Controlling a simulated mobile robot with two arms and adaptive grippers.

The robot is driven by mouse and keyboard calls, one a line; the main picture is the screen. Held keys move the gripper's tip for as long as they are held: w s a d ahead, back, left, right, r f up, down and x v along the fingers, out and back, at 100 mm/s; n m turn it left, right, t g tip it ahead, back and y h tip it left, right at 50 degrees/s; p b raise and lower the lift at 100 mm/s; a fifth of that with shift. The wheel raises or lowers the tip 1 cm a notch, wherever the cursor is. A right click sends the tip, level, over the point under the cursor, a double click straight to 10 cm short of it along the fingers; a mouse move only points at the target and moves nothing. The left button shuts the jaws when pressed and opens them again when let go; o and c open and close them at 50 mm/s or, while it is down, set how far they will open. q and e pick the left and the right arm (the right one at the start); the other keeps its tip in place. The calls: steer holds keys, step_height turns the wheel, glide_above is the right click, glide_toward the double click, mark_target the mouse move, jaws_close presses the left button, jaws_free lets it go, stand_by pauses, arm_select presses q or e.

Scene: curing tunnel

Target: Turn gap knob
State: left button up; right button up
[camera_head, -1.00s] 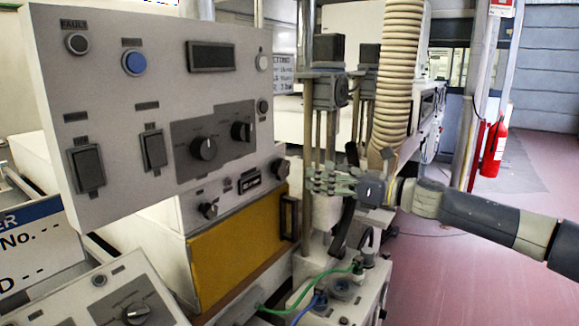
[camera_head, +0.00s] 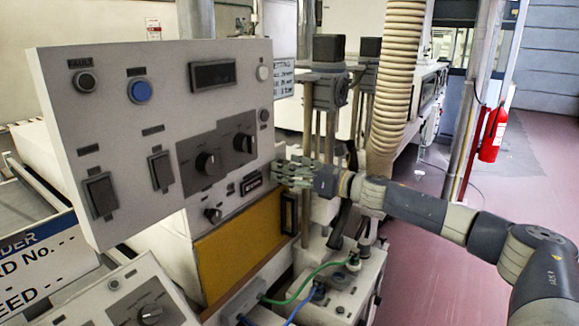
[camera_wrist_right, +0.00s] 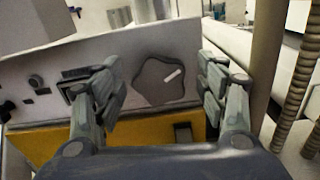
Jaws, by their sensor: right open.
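A dark, star-shaped knob (camera_wrist_right: 160,81) with a white pointer mark sits on a light panel in the right wrist view. My right gripper (camera_wrist_right: 160,88) is open, with one finger on each side of the knob. The knob lies between the fingers in that picture; I cannot tell whether they touch it. In the head view my right gripper (camera_head: 290,173) is at the right end of the lower panel strip (camera_head: 228,200), under the big control panel (camera_head: 110,130). It hides the star-shaped knob there. My left gripper is not in view.
A small dark knob (camera_head: 212,214) sits left on the strip, above a yellow panel (camera_head: 238,258). A ribbed hose (camera_head: 398,90) and a motor-topped column (camera_head: 328,88) stand close to my right arm. Green and blue cables (camera_head: 305,282) run below. Open floor (camera_head: 430,270) lies right.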

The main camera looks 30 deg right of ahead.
steer(key=shift+c, duration=0.6)
steer(key=c, duration=1)
steer(key=shift+o, duration=0.2)
steer(key=shift+o, duration=0.2)
steer(key=shift+m, duration=0.4)
